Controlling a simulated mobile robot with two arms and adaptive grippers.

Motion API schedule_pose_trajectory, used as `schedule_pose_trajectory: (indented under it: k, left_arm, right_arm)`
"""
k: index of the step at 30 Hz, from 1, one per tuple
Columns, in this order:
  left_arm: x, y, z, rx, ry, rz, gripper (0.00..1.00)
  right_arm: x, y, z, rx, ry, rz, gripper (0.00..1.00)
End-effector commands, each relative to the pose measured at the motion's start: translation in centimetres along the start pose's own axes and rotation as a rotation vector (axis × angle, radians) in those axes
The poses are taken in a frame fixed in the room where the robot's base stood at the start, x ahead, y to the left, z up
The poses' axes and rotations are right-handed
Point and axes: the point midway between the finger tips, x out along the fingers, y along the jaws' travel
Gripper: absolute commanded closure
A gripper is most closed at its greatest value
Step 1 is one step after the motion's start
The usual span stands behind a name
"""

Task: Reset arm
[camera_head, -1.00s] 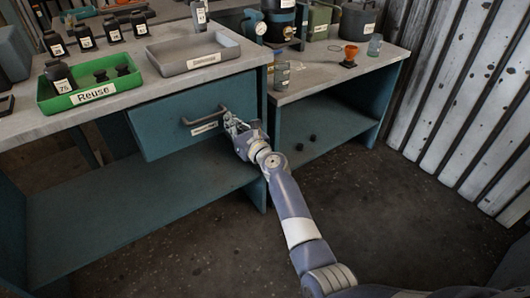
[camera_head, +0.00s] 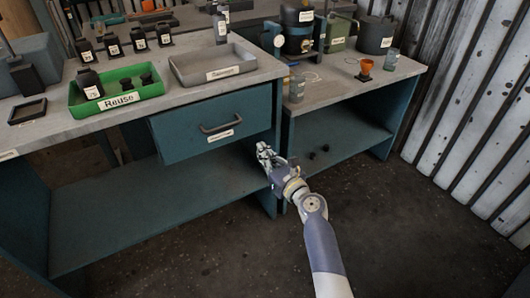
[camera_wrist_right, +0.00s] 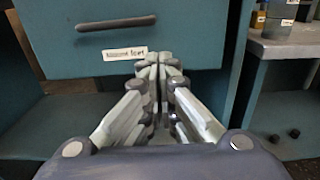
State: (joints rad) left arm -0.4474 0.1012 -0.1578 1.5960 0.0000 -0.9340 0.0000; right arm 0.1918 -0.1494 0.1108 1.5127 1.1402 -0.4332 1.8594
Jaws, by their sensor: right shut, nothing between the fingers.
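My right gripper (camera_head: 266,156) is shut and empty, just below and in front of the right end of the teal drawer (camera_head: 190,135). In the right wrist view the shut fingers (camera_wrist_right: 158,68) point at the lower part of the drawer front. The drawer's dark handle (camera_head: 221,125) is apart from the fingers, up and to the left. A white label (camera_head: 220,137) sits under the handle. The drawer looks slightly proud of the bench, but I cannot tell how far. My left gripper is not in view.
On the bench stand a green "Reuse" tray (camera_head: 82,111) with dark parts, a grey tray (camera_head: 178,76) and several labelled black parts. A lower bench at right holds an orange cup (camera_head: 366,66). A corrugated wall (camera_head: 470,110) is at right. The floor in front is clear.

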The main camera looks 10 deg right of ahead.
Motion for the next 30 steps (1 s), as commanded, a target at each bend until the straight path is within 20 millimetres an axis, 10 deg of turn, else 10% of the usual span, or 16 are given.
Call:
schedule_pose_trajectory:
  k: [8, 14, 24, 30]
  left_arm:
    - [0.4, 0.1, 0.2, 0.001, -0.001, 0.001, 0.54]
    - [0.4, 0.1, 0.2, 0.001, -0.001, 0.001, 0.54]
    - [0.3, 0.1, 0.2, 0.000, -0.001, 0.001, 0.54]
    - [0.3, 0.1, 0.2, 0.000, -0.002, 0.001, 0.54]
  right_arm:
    - [-0.8, 0.2, -0.5, -0.027, 0.012, 0.006, 1.00]
    - [-3.8, 2.3, -7.4, -0.407, 0.166, 0.104, 1.00]
    - [-18.2, 6.8, -25.9, -1.489, 0.460, 0.700, 1.00]
    - [-29.4, 7.3, -33.6, -1.995, 0.443, 1.229, 1.00]
